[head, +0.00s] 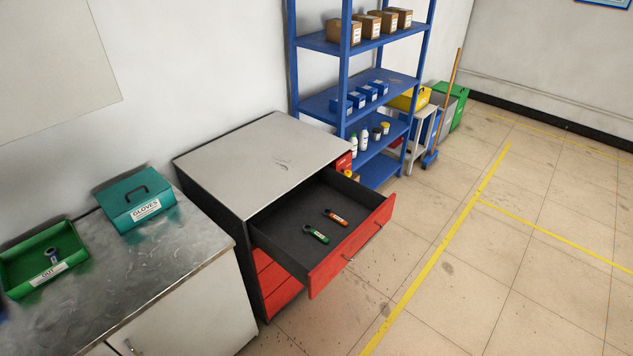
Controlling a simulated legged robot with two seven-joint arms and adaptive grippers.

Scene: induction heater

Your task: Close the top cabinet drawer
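The cabinet (262,160) has a light grey top and dark sides and stands against the wall near the middle of the head view. Its top drawer (352,247) is pulled far out, with a red front and a thin handle (347,258). A green-handled tool (316,235) and an orange-handled tool (336,218) lie on the drawer's dark floor. Red fronts of lower drawers (280,289) show below, looking shut. Neither of my grippers is in view.
A metal-topped counter (120,268) at left holds a teal gloves box (137,204) and a green tray (42,258). A blue shelf rack (345,75) stands behind the cabinet. The tiled floor (480,260) in front of the drawer is clear.

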